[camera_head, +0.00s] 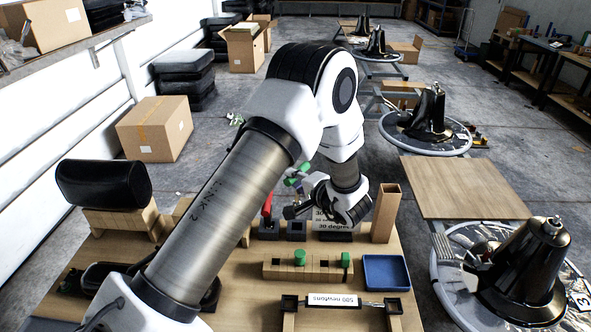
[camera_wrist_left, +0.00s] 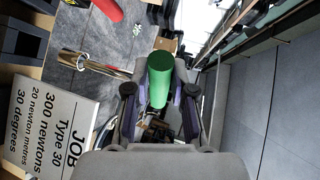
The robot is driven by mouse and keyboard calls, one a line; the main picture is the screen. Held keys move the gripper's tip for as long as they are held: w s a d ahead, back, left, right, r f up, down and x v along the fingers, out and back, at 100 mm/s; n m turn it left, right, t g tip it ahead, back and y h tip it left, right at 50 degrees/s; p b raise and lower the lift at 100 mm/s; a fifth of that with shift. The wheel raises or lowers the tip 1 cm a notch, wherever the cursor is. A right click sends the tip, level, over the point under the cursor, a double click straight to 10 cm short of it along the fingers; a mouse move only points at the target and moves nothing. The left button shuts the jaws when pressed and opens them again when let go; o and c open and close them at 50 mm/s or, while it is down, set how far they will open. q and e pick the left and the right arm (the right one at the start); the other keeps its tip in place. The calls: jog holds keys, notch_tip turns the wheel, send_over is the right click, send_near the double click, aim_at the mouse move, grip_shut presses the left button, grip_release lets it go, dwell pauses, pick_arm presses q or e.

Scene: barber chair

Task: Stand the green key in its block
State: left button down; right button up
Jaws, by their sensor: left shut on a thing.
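My left gripper (camera_head: 294,193) is shut on the green key, whose green end (camera_head: 291,181) shows beside the fingers in the head view. In the left wrist view the green key (camera_wrist_left: 160,80) is a plain green cylinder between the two fingers (camera_wrist_left: 160,105). It is held in the air above the bench's back edge. Dark square blocks (camera_head: 296,229) stand on the bench below. One dark block (camera_head: 268,231) has a red key (camera_head: 267,207) upright in it. I cannot tell which block is the green key's. My right gripper is not in view.
A job card (camera_head: 333,226) stands right of the blocks, with a tall wooden post (camera_head: 386,212) beyond it. A wooden rack (camera_head: 275,270) with green-topped pieces, a blue tray (camera_head: 386,272) and a gauge labelled 500 newtons (camera_head: 333,300) lie nearer.

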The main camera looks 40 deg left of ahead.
pick_arm(q)
jog(key=shift+a+p, duration=0.1)
jog(key=shift+p, duration=0.2)
jog(key=shift+s+p, duration=0.1)
jog(key=shift+p, duration=0.3)
notch_tip(320, 180, down, 6)
jog(key=b, duration=0.1)
jog(key=shift+b, duration=0.4)
jog(key=shift+p, duration=0.7)
dwell(0.4)
